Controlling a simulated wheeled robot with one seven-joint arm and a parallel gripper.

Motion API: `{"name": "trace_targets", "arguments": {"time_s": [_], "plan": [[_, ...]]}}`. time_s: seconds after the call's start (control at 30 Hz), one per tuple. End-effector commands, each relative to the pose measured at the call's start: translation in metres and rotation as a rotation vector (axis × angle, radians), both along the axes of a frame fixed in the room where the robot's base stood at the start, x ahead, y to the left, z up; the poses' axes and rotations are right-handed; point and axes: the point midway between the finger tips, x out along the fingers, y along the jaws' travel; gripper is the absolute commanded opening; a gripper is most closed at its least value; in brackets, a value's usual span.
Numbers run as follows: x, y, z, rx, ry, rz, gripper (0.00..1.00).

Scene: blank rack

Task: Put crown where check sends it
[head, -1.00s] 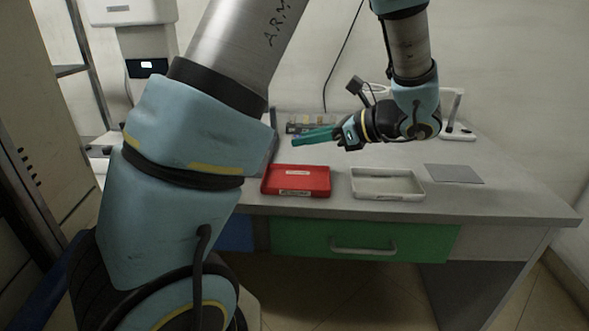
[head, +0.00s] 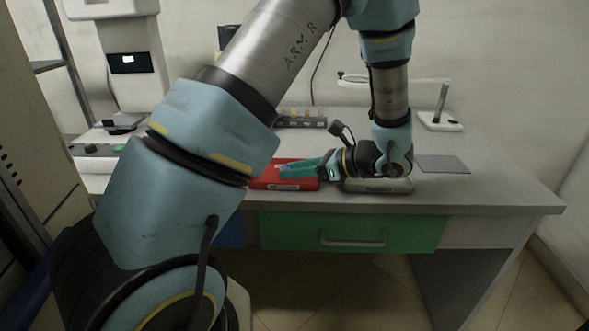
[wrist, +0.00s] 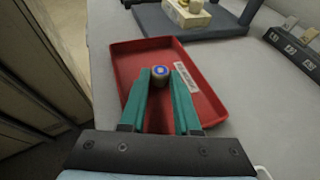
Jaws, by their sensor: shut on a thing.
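The crown (wrist: 159,76) is a small round piece with a blue and yellow mark on its top. My gripper (wrist: 160,78) is shut on it, with the crown between the tips of the teal fingers. In the wrist view both lie over the red tray (wrist: 209,101), which has a white label too small to read. In the head view my gripper (head: 286,172) is low over the red tray (head: 268,184). I cannot tell whether the crown touches the tray floor. The pale tray (head: 375,187) is partly hidden behind my wrist.
A machine with a small lit screen (head: 130,62) stands at the left. A labelled rack (head: 300,121) is at the back of the desk. A grey pad (head: 443,164) and a lamp (head: 440,122) are at the right. A dark platform (wrist: 200,24) bears a cream block (wrist: 186,13).

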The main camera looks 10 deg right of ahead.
Motion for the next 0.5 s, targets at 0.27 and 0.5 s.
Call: {"name": "trace_targets", "arguments": {"time_s": [0.27, 0.5], "plan": [[-0.0001, -0.0002, -0.0030, 0.001, 0.001, 0.000, 0.38], [-0.0001, -0.0002, -0.0028, 0.001, 0.001, 0.000, 0.61]]}}
